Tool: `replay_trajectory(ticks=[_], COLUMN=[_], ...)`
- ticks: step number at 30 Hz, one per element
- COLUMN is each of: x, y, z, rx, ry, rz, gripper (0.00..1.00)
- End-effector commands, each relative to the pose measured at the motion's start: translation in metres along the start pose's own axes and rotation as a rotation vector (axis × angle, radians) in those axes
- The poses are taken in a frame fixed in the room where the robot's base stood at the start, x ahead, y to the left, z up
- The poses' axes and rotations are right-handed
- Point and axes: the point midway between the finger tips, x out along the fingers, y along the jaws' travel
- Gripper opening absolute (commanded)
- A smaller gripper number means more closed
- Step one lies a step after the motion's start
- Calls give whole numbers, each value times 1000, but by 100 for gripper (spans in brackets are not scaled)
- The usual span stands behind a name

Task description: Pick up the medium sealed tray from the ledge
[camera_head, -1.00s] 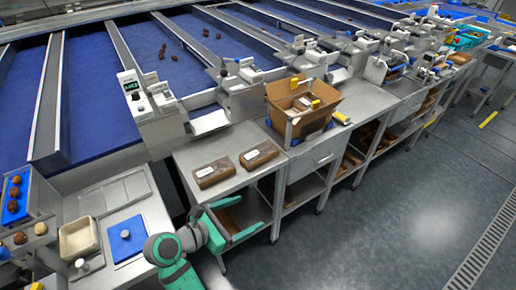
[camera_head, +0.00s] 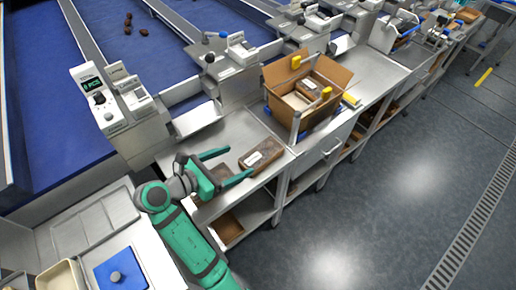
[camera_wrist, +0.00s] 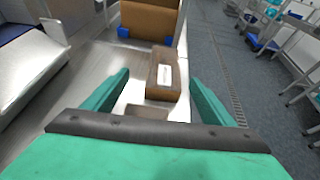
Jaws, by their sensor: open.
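Two brown sealed trays lie on the grey metal ledge (camera_head: 232,128). The farther tray (camera_head: 264,154) has a white label and lies near the cardboard box; it also shows between the fingers in the wrist view (camera_wrist: 163,82). The nearer tray (camera_head: 213,196) is mostly hidden under my gripper (camera_head: 240,161); a strip of it shows in the wrist view (camera_wrist: 150,112). I cannot tell by size which tray is the medium one. My gripper is open and empty, its green fingers spread above the ledge, pointing toward the farther tray.
A cardboard box (camera_head: 275,77) with open flaps stands just beyond the farther tray. Weighing units (camera_head: 103,110) line the ledge's back. A cream tray (camera_head: 62,281) and a blue plate (camera_head: 120,272) lie at lower left.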

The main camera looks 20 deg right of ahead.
Motion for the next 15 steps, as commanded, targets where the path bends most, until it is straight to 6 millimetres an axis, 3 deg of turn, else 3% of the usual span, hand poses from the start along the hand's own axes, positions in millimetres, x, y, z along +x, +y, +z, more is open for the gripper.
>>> replay_trajectory(ticks=[6,15], x=[34,55], y=[-2,-5], z=[0,0], rx=[1,1], ry=[2,2], rz=[-6,-5], gripper=[78,78])
